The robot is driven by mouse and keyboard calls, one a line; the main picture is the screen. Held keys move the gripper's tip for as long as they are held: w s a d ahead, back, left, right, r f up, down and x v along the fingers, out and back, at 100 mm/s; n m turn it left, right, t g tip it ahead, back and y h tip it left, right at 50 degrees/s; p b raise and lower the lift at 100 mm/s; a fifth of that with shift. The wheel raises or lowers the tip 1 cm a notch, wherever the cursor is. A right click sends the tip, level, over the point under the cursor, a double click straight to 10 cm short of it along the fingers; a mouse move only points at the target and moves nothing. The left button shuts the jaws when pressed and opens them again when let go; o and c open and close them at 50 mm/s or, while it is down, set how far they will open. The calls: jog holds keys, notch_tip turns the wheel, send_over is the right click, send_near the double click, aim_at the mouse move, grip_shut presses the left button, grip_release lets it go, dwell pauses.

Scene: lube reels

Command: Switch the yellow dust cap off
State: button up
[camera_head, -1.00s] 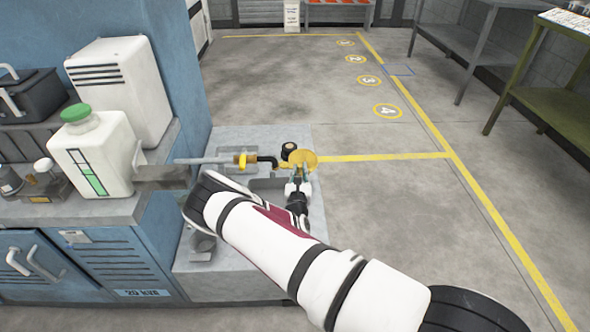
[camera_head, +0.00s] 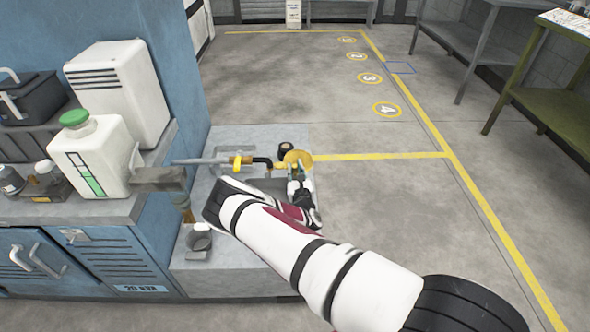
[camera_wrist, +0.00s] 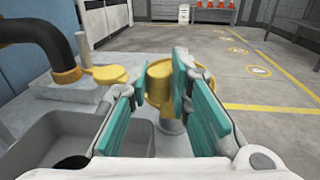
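A round yellow disc-shaped piece (camera_head: 298,158), which looks like the dust cap, sits at the far right of the pipe fittings on the grey block. In the wrist view this yellow cap (camera_wrist: 158,78) shows a thick hub in front of a wider disc, above a grey stem. My gripper (camera_wrist: 155,100) has teal pads, with a gap between its fingers. The yellow piece shows in and beyond that gap, close to the right finger. I cannot tell whether a pad touches it. In the head view my gripper (camera_head: 299,174) is just below the disc and small.
A yellow lever-like piece (camera_wrist: 105,75) and a black bent pipe with a yellow collar (camera_wrist: 66,75) stand left of my gripper. A grey basin (camera_wrist: 60,130) lies below them. A white jug with a green lid (camera_head: 88,160) stands on the left bench. The floor to the right is open.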

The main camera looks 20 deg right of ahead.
jog(key=o, duration=0.4)
jog(key=shift+s+d+r+h, duration=0.15)
jog(key=shift+d+h, duration=0.15)
jog(key=shift+d, duration=0.7)
jog(key=shift+c, duration=0.2)
jog(key=shift+a, duration=0.4)
jog(key=v, duration=1.2)
